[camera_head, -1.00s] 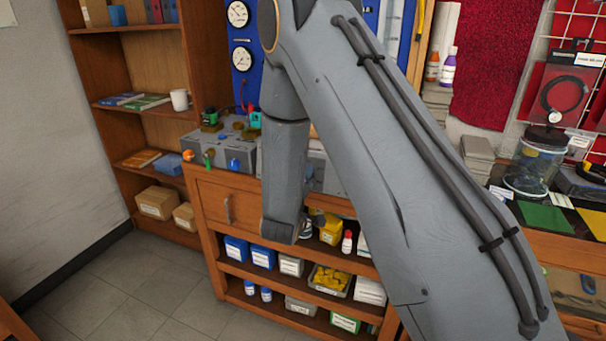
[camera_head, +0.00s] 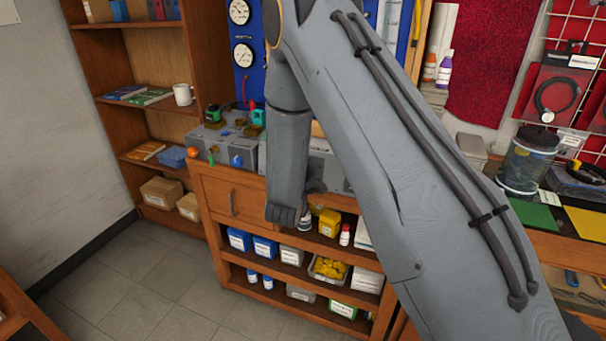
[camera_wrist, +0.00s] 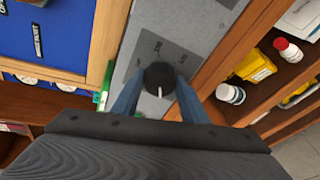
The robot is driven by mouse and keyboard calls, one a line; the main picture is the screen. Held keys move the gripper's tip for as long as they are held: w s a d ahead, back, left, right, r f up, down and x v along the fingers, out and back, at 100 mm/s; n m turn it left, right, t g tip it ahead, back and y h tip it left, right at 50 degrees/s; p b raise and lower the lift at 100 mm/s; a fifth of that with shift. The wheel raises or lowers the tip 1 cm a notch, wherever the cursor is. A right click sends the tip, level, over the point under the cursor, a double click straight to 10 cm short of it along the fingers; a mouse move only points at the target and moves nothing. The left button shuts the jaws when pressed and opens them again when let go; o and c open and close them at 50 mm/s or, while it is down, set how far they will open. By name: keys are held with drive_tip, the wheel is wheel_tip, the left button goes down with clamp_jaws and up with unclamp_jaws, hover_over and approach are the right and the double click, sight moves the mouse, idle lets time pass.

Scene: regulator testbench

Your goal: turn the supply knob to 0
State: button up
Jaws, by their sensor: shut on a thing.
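The supply knob (camera_wrist: 157,74) is a round black knob with a white pointer line, on a grey panel (camera_wrist: 180,24) in the wrist view. Its pointer faces the bottom of that picture, toward my gripper's body. Small dark labels sit on the panel around the knob's far side, too blurred to read surely. My gripper (camera_wrist: 161,80) has its two blue-grey fingers on either side of the knob, shut on it. In the head view my arm hides the knob and the fingertips.
A grey bench unit (camera_head: 222,143) with coloured knobs stands on the wooden cabinet, left of my arm. Open shelves (camera_wrist: 255,102) below the panel hold a yellow box (camera_wrist: 256,66) and white bottles (camera_wrist: 230,94). A blue gauge board (camera_wrist: 48,40) stands behind the panel.

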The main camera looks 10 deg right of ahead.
drive_tip(key=shift+w+a+r+n, duration=0.1)
drive_tip(key=shift+a+n, duration=0.05)
drive_tip(key=shift+n, duration=0.15)
drive_tip(key=o, duration=1.1)
drive_tip(key=b+v, duration=0.1)
drive_tip(key=v, duration=0.6)
drive_tip(key=shift+s+a+r+b, duration=0.1)
drive_tip(key=shift+s+b, duration=0.25)
drive_tip(key=shift+b, duration=0.05)
